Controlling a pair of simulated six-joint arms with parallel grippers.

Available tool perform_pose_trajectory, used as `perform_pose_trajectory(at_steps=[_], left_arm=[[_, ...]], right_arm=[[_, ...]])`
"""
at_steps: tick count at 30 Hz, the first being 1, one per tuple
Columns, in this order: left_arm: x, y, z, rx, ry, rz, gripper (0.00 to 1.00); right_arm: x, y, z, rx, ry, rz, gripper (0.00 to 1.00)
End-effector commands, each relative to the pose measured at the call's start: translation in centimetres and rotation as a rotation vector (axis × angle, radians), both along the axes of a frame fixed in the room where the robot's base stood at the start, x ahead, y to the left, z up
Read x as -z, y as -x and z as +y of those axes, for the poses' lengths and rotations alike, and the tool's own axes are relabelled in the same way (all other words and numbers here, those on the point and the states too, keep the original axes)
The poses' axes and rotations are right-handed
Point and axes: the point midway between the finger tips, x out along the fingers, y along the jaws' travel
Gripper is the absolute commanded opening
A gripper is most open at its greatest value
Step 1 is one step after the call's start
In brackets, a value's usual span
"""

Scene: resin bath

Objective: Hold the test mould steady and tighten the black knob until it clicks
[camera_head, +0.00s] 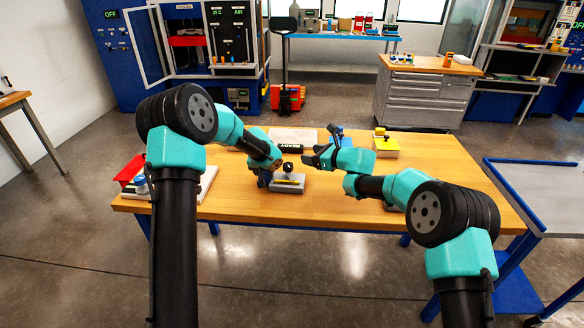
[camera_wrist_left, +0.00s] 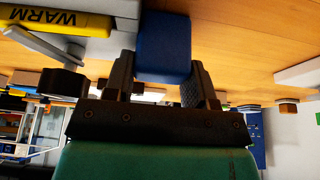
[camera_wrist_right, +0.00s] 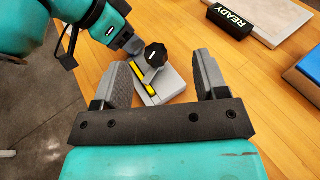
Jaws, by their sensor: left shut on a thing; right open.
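The test mould (camera_head: 288,186), a grey block with a yellow strip reading WARM (camera_wrist_left: 60,20), lies on the wooden table. The black knob (camera_wrist_right: 155,55) stands up from it; it also shows in the left wrist view (camera_wrist_left: 62,83). My left gripper (camera_head: 266,180) is at the mould's left end, shut on a blue block (camera_wrist_left: 163,45) that appears to be part of the mould; the joint is partly hidden. My right gripper (camera_wrist_right: 161,62) is open and empty. In the right wrist view its fingers frame the mould and knob; in the head view it is right of the knob, apart from it.
A black READY block (camera_wrist_right: 230,20) stands by a pale board (camera_wrist_right: 262,15) behind the mould. A yellow-topped block (camera_head: 386,146) and a blue object (camera_head: 341,139) are at the back right. A red bin (camera_head: 131,170) is at the left edge.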

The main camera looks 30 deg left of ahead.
Motion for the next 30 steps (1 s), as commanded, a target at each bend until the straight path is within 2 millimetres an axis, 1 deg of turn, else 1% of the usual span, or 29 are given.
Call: perform_pose_trajectory(at_steps=[1, 9, 15, 26, 30], left_arm=[[-0.1, 0.0, 0.0, 0.000, -0.001, -0.002, 0.07], [-0.1, 0.0, 0.0, 0.000, -0.001, -0.002, 0.07], [-0.1, 0.0, 0.0, 0.000, -0.001, -0.002, 0.07], [-0.1, 0.0, 0.0, 0.000, -0.001, -0.002, 0.07], [-0.1, 0.0, 0.0, 0.000, -0.001, -0.002, 0.07]], right_arm=[[0.3, -0.3, -0.4, -0.021, 0.008, 0.000, 0.67], [2.2, -0.6, -1.9, -0.145, 0.089, 0.024, 0.67], [3.3, -0.6, -2.8, -0.187, 0.137, 0.039, 0.67], [3.4, -0.5, -2.9, -0.192, 0.144, 0.042, 0.67], [3.6, -0.5, -2.5, -0.192, 0.144, 0.042, 0.67]])
